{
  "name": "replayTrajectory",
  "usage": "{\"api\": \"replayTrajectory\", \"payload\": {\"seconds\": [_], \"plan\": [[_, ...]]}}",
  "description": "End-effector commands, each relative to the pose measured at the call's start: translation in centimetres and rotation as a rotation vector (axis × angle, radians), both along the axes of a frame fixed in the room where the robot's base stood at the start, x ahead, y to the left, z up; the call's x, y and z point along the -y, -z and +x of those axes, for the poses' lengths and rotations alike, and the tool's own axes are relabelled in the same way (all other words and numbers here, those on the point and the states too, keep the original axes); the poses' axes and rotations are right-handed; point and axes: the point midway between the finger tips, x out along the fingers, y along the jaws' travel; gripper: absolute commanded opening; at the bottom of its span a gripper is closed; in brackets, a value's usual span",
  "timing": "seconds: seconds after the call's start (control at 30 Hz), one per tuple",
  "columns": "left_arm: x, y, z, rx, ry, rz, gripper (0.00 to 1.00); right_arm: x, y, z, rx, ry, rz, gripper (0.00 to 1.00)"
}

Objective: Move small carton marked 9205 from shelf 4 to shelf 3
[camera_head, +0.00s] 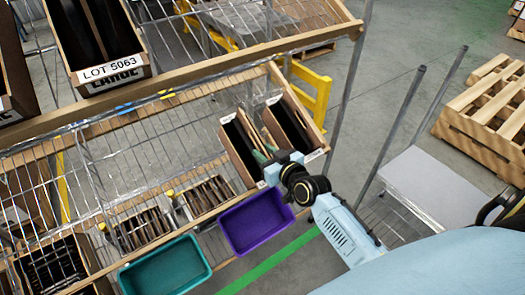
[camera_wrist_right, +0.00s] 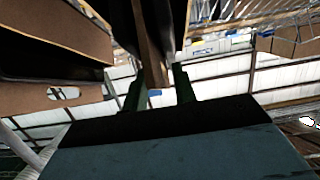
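Two narrow, open-topped brown cartons stand side by side and tilted on the middle shelf in the head view: a left one (camera_head: 236,150) and a right one (camera_head: 292,122). Their white labels are too small to read, so I cannot tell which, if either, is 9205. My right gripper (camera_head: 266,156) is at their near ends. In the right wrist view its two dark green fingers (camera_wrist_right: 160,92) are spread, with a brown carton wall (camera_wrist_right: 150,60) between or just beyond them. I see a gap beside the wall and no clear grip. My left gripper is not in view.
A large carton labelled LOT 5063 LARGE (camera_head: 105,75) stands on the upper wire shelf. A purple bin (camera_head: 257,222) and a teal bin (camera_head: 165,270) hang at the shelf front. A wooden pallet (camera_head: 490,120) and a grey cart top (camera_head: 440,190) are to the right.

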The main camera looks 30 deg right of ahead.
Motion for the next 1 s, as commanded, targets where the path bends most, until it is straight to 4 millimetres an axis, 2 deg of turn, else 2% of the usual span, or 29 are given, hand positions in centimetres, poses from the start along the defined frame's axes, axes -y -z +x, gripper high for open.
{"api": "replayTrajectory", "payload": {"seconds": [0.13,0.57,1.0], "plan": [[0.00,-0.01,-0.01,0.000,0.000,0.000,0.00,0.00,-0.01,-0.01,0.000,0.000,0.000,0.27],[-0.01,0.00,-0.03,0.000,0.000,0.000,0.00,0.00,-0.01,-0.03,0.000,0.000,0.000,0.00],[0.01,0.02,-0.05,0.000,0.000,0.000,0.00,0.00,-0.02,-0.03,0.000,0.000,0.000,0.00]]}}
